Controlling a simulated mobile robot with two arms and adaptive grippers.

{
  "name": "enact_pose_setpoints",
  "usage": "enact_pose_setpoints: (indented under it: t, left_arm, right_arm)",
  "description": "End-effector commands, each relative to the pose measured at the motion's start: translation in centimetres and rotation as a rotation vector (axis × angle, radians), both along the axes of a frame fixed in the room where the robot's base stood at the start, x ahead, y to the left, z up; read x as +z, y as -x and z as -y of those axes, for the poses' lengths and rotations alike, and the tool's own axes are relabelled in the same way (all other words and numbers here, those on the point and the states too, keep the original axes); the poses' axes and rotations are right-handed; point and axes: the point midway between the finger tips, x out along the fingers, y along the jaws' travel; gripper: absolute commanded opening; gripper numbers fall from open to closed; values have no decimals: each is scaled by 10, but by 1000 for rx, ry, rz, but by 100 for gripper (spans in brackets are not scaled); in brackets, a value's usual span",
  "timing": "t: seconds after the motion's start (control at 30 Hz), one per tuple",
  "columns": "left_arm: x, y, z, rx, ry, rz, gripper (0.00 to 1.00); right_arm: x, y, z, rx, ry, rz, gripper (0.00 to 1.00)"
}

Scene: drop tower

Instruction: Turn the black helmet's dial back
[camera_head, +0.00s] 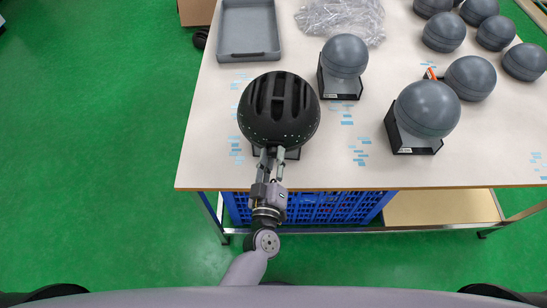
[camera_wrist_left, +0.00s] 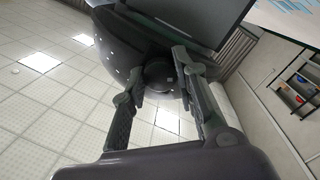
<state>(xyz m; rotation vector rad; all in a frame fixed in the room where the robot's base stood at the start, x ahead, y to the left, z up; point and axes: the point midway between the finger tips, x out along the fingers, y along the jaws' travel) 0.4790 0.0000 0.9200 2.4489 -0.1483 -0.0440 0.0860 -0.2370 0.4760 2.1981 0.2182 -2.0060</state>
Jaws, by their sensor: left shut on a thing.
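The black helmet (camera_head: 278,108) with long vents sits on a stand at the left part of the table, near its front edge. Its underside rim also shows in the left wrist view (camera_wrist_left: 120,55). A round dark dial (camera_wrist_left: 158,72) is at the back of the helmet, between the fingers of my left gripper (camera_wrist_left: 160,85). In the head view my left gripper (camera_head: 270,158) reaches up from the front to the helmet's near edge and is shut on the dial. The helmet hides the dial in the head view. My right gripper is not in view.
A grey tray (camera_head: 248,28) and a clear plastic bag heap (camera_head: 343,18) lie behind. A blue crate (camera_head: 310,207) is below the table.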

Motion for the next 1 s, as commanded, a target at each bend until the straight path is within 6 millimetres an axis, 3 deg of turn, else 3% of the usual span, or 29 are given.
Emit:
enact_pose_setpoints:
  t: [0.7,1.0]
  left_arm:
    - [-2,0,0,-20,671,-67,0]
    - [-2,0,0,-26,880,-88,0]
  right_arm:
    - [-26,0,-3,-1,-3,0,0]
    - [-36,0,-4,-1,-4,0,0]
